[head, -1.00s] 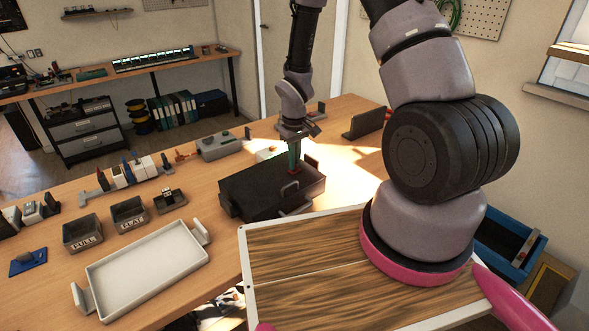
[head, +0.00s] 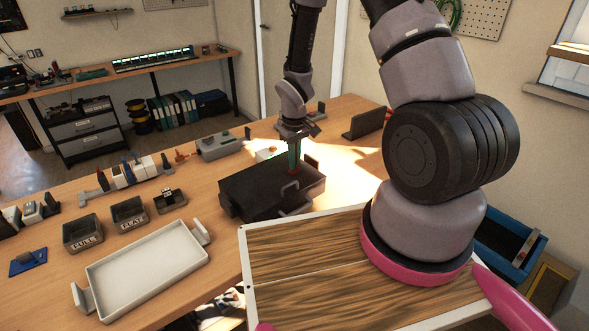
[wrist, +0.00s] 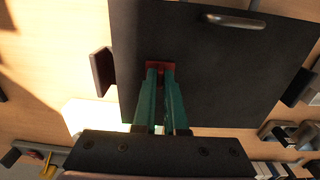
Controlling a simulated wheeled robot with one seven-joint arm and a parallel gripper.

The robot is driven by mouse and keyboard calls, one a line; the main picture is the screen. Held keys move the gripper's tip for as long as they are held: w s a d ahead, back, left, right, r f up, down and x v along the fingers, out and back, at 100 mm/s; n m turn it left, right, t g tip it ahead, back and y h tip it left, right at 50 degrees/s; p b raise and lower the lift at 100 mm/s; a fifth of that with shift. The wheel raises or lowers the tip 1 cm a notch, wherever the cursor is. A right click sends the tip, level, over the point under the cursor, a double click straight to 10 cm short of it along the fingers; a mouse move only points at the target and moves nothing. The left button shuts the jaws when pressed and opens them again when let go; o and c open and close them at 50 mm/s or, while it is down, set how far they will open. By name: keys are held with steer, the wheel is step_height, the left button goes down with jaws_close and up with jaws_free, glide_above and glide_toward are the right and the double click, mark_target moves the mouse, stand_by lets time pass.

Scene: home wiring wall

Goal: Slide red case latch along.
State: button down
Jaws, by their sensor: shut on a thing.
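A dark grey case (head: 255,190) lies on the wooden workbench (head: 215,180) in the head view. Its dark top (wrist: 215,75) fills the upper middle of the wrist view, with a metal handle (wrist: 236,21) near the upper edge. The small red latch (wrist: 161,67) sits on the case near the top's left side in the wrist view, and a bit of red shows in the head view. My gripper (wrist: 161,72) has green fingers, close together and shut on the latch. The fingers partly hide it. In the head view my gripper (head: 294,168) reaches straight down to the case's far right part.
A white tray (head: 150,272) and small grey bins (head: 83,233) stand left of the case. A dark upright block (head: 365,123) and a grey device (head: 218,145) stand behind it. The bench between block and case is mostly bare and sunlit.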

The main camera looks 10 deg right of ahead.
steer(key=shift+w+d, duration=0.1)
steer(key=shift+d, duration=0.1)
stand_by(0.5)
steer(key=shift+w+d, duration=0.25)
steer(key=shift+d, duration=0.3)
steer(key=shift+w+d, duration=0.25)
steer(key=shift+d, duration=0.25)
steer(key=c, duration=0.9)
jaws_free()
steer(key=s+d+r+m+t, duration=0.2)
steer(key=s+r, duration=0.1)
steer(key=r, duration=1.3)
steer(key=s+d+r+m+t, duration=0.1)
steer(key=s+r+m, duration=0.2)
steer(key=r, duration=1.3)
steer(key=s+r+m+t, duration=0.1)
steer(key=s+r, duration=0.3)
steer(key=s+r+m+t+y, duration=0.1)
steer(key=s+r, duration=0.2)
steer(key=s, duration=0.2)
steer(key=s+r+m+t+y, duration=0.1)
steer(key=s+r+m+t, duration=0.1)
steer(key=s+r, duration=0.2)
steer(key=shift+s+d+r, duration=0.15)
steer(key=shift+s+r, duration=0.2)
steer(key=shift+s, duration=0.3)
